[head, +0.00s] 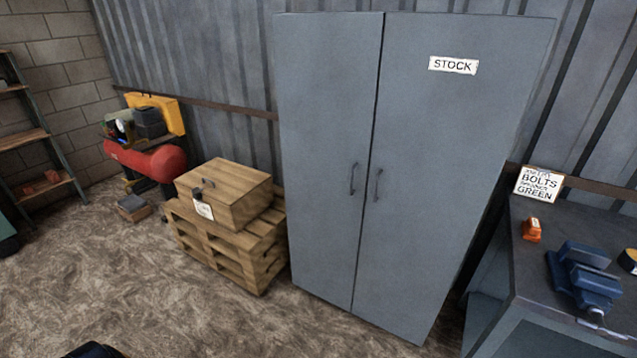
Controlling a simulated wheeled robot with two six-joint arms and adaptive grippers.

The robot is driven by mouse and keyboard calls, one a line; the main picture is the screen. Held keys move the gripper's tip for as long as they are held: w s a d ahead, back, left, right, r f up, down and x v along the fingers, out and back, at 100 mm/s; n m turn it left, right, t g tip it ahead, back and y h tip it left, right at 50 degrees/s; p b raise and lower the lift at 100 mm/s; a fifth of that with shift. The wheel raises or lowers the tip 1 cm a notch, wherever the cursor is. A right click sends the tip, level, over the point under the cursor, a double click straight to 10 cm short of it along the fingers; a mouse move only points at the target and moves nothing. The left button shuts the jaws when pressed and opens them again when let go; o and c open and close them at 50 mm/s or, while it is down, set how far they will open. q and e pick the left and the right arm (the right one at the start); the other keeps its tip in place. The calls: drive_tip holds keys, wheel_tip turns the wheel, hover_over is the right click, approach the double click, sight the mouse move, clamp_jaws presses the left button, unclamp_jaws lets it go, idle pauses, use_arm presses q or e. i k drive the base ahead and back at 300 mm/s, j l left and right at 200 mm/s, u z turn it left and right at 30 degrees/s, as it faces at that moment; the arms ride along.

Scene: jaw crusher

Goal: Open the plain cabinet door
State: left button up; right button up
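A tall grey metal cabinet with two doors stands against the corrugated wall in the head view. Its left door, the plain door (325,110), has no label and is shut. A dark vertical bar handle (352,179) sits near that door's right edge. The right door (450,150) is also shut and carries a white STOCK label (453,65). Its own handle (377,185) is close beside the plain door's handle, across the seam. Neither of my grippers can be made out. A small dark shape shows at the bottom left edge, too cut off to identify.
A wooden box (225,190) sits on stacked pallets (225,245) just left of the cabinet. A red compressor (145,160) is farther left. A workbench (540,245) with a blue vise (583,275) stands at right. The floor (190,315) in front is open.

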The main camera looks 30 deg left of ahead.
sight(328, 65)
drive_tip(key=u, duration=1.3)
drive_tip(key=i+l+u, duration=0.1)
drive_tip(key=i+u, duration=0.25)
drive_tip(key=i, duration=0.2)
